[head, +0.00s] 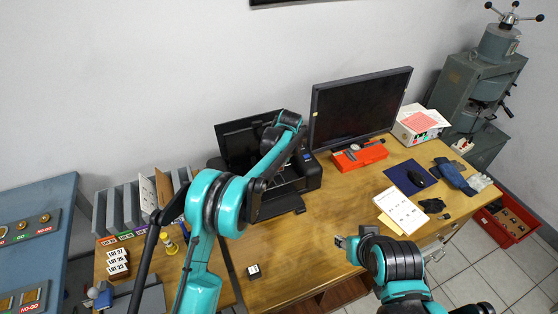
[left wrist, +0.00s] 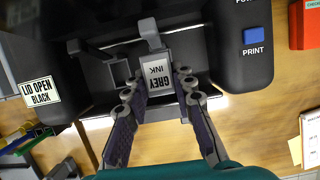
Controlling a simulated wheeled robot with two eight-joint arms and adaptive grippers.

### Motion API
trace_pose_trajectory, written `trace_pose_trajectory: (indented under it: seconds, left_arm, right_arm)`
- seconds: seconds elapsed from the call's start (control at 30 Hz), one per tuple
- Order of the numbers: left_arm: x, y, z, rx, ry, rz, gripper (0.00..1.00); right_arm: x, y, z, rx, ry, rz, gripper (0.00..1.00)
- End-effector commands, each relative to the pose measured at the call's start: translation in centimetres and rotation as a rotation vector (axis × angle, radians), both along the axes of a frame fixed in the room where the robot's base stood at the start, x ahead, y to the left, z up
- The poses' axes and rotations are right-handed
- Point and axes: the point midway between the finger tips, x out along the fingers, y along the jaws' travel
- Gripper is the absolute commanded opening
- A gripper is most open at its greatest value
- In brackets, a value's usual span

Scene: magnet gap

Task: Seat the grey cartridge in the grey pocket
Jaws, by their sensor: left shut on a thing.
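The grey cartridge (left wrist: 157,76), a pale block labelled GREY INK, is between the fingers of my left gripper (left wrist: 159,86) in the left wrist view. The gripper is shut on it, over the open printer (left wrist: 245,75). Grey bracket-like parts (left wrist: 149,30) stand just beyond the cartridge. The grey pocket is not clearly visible, and I cannot tell whether the cartridge is inside it. In the head view my left arm hides the gripper and cartridge at the printer (head: 312,175). My right gripper (head: 345,242) hangs above the table's front right, too small to read.
A small black block with a white label (head: 253,271) lies on the table (head: 300,262) at the front. A monitor (head: 358,108) stands behind the printer's right side. A red box (head: 358,155), papers (head: 398,212) and a dark mat (head: 405,178) lie right. A grey file rack (head: 128,205) stands left.

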Motion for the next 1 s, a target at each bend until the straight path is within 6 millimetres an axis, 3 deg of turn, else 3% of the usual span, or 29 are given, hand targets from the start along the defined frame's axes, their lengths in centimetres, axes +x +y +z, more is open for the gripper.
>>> trace_pose_trajectory:
  seconds: [0.27, 0.8, 1.0]
  left_arm:
    - [0.0, 0.1, -0.5, 0.003, 0.001, 0.002, 0.00]
    - [0.0, 0.1, -5.2, 0.003, 0.001, 0.003, 0.00]
    - [0.0, 0.1, -5.8, 0.003, 0.001, 0.003, 0.00]
  right_arm:
    - [0.0, 0.0, -0.4, 0.000, 0.000, 0.000, 0.40]
    - [0.0, 0.0, -3.4, 0.000, 0.000, 0.000, 0.40]
    - [0.0, 0.0, -3.7, 0.000, 0.000, 0.000, 0.40]
